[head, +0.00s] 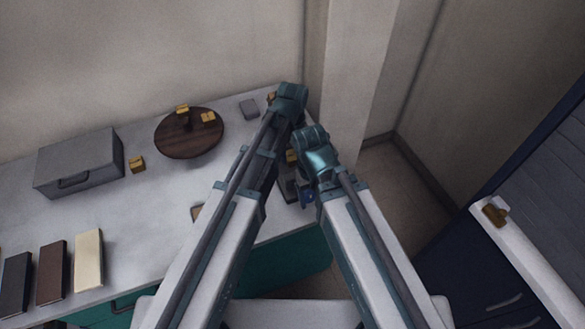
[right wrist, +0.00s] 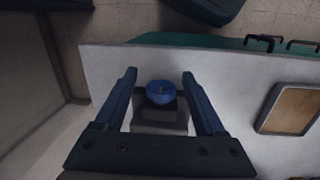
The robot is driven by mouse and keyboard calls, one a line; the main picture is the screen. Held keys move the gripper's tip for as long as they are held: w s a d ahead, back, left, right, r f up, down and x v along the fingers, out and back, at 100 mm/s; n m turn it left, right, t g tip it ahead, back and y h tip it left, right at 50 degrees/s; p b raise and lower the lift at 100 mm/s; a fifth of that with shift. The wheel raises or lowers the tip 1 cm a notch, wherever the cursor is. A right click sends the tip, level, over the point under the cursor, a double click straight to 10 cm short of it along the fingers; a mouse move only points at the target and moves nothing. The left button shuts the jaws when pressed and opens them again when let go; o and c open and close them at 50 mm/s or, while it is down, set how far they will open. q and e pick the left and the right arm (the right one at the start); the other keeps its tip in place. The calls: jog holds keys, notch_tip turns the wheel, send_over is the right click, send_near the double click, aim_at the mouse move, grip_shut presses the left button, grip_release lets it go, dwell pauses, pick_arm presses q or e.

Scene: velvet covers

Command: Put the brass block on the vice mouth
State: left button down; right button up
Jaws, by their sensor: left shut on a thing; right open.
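My left gripper (head: 276,99) is over the far right part of the table, its fingers mostly hidden by my wrist. A small brass block (head: 270,97) shows at its left edge, and it appears shut on this block. My right gripper (head: 307,190) is lower, by the table's right edge, largely hidden by its arm. In the right wrist view my right gripper (right wrist: 160,80) is open, its fingers either side of a grey block-like thing (right wrist: 160,120) with a rounded blue part (right wrist: 160,93). Whether this is the vice, I cannot tell. Another brass piece (head: 291,157) shows between my arms.
A round wooden stand (head: 181,150) bears brass pieces. Another brass block (head: 136,164) lies beside a grey box (head: 80,162). Dark and cream slabs (head: 88,260) lie front left. A framed brown panel (right wrist: 290,110) lies near the front edge.

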aim_at(292, 162)
pick_arm(q)
jog(key=shift+f, duration=0.1)
pick_arm(e)
jog(key=shift+f, duration=0.15)
pick_arm(q)
notch_tip(292, 162, down, 4)
jog(key=b, duration=0.3)
jog(key=shift+r, duration=0.2)
pick_arm(e)
notch_tip(292, 162, down, 4)
jog(key=shift+r, duration=0.2)
pick_arm(q)
jog(key=shift+b, duration=0.3)
jog(key=shift+f, duration=0.25)
pick_arm(e)
jog(key=shift+f, duration=0.2)
pick_arm(q)
jog(key=shift+c, duration=1)
grip_release()
jog(key=shift+r, duration=0.1)
jog(key=shift+r, duration=0.15)
pick_arm(e)
jog(key=shift+r, duration=0.2)
pick_arm(q)
notch_tip(292, 162, up, 12)
jog(key=p, duration=1.2)
pick_arm(e)
notch_tip(292, 162, up, 12)
